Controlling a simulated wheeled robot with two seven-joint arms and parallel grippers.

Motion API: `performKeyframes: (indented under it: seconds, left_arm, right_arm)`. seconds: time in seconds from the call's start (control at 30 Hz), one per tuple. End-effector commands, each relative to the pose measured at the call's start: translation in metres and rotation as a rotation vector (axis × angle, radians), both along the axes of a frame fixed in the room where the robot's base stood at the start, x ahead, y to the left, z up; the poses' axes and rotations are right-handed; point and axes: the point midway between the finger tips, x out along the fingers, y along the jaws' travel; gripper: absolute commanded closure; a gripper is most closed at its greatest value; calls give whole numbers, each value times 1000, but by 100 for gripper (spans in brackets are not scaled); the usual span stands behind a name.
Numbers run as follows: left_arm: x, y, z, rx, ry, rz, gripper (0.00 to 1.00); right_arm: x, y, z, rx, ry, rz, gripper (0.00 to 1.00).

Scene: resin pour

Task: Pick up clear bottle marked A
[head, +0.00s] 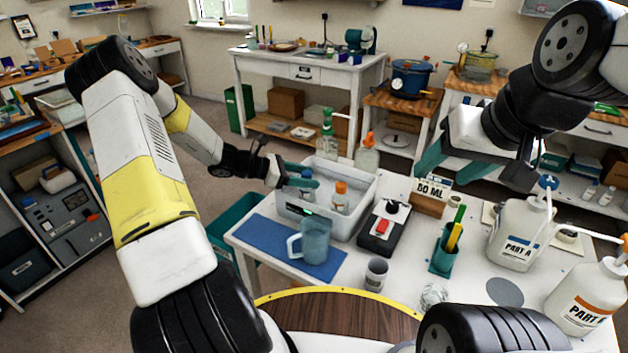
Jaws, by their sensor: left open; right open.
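A white tub (369,203) on the table holds two small clear bottles. One bottle (307,189) has a blue cap and stands at the tub's left side; the other bottle (341,201) has an orange cap and stands to its right. I cannot read an A on either. My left gripper (315,178) is open, with its teal fingers at the blue-capped bottle, one on each side of it in the picture. The fingers partly hide it, and I cannot tell whether they touch it. My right gripper (455,172) is open and empty above the table's back right.
A pitcher (311,242) stands on a blue mat (262,241) in front of the tub. A scale (384,228), a grey cup (376,273) and a teal holder (443,256) stand to the right. A PART A jug (517,236) and an orange-labelled jug (585,300) stand far right.

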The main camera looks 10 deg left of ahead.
Motion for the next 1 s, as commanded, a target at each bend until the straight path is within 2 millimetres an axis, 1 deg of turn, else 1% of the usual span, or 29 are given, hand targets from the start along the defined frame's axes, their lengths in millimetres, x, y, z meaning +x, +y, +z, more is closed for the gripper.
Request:
performKeyframes:
  seconds: [0.03, 0.17, 0.2, 0.3, 1.0]
  left_arm:
    - [0, 0, 0, 0, 0, 0, 50]
    - [0, 0, 0, 0, 0, 0, 76]
    - [0, 0, 0, 0, 0, 0, 83]
    - [0, 0, 0, 1, 0, 0, 100]
    - [0, 1, 0, 1, 0, 0, 100]
  right_arm:
    - [0, 0, 0, 0, 0, 0, 43]
    - [0, 0, 0, 0, 0, 0, 43]
    - [0, 0, 0, 0, 0, 0, 43]
    - [0, 0, 0, 0, 0, 0, 43]
    - [0, 0, 0, 0, 0, 0, 43]
